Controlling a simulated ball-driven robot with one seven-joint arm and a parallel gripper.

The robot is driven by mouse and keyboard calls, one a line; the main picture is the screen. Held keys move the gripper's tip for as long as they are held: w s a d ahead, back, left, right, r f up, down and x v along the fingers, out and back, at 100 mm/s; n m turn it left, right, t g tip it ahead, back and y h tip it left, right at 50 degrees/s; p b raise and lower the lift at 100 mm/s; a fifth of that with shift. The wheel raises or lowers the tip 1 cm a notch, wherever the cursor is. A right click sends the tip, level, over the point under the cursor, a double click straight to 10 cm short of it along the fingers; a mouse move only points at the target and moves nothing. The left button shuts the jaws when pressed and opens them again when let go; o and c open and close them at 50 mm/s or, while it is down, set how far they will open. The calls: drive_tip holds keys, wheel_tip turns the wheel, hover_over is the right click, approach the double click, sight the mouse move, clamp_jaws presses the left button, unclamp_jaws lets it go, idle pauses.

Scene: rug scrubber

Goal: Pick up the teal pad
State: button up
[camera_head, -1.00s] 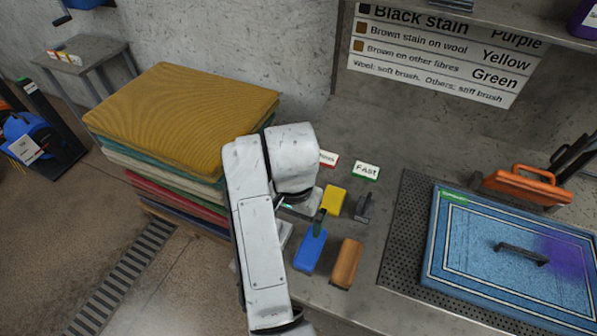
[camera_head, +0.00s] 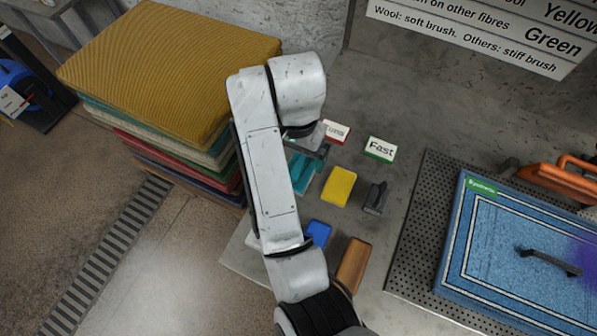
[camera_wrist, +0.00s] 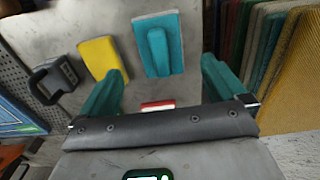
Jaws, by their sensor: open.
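The teal pad (camera_wrist: 172,62) lies on the grey worktop, with a raised teal grip along its middle. In the head view the teal pad (camera_head: 303,176) shows partly, beside my arm and left of a yellow pad (camera_head: 339,186). My gripper (camera_wrist: 160,70) is open, with one teal finger on each side of the pad's near end in the wrist view. Nothing is held between the fingers. I cannot tell how high the fingers are above the worktop. In the head view my arm hides most of the gripper.
The yellow pad (camera_wrist: 102,58) and a dark-handled tool (camera_wrist: 56,78) lie close by. Red-edged (camera_head: 336,131) and green-edged (camera_head: 380,149) signs stand behind. A blue item (camera_head: 318,233) and a brown block (camera_head: 353,265) lie in front. Stacked rugs (camera_head: 165,75) flank the left.

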drive_tip(key=shift+w+f+b, duration=0.1)
drive_tip(key=shift+f+b, duration=0.6)
drive_tip(key=shift+f, duration=2.45)
drive_tip(key=c, duration=1)
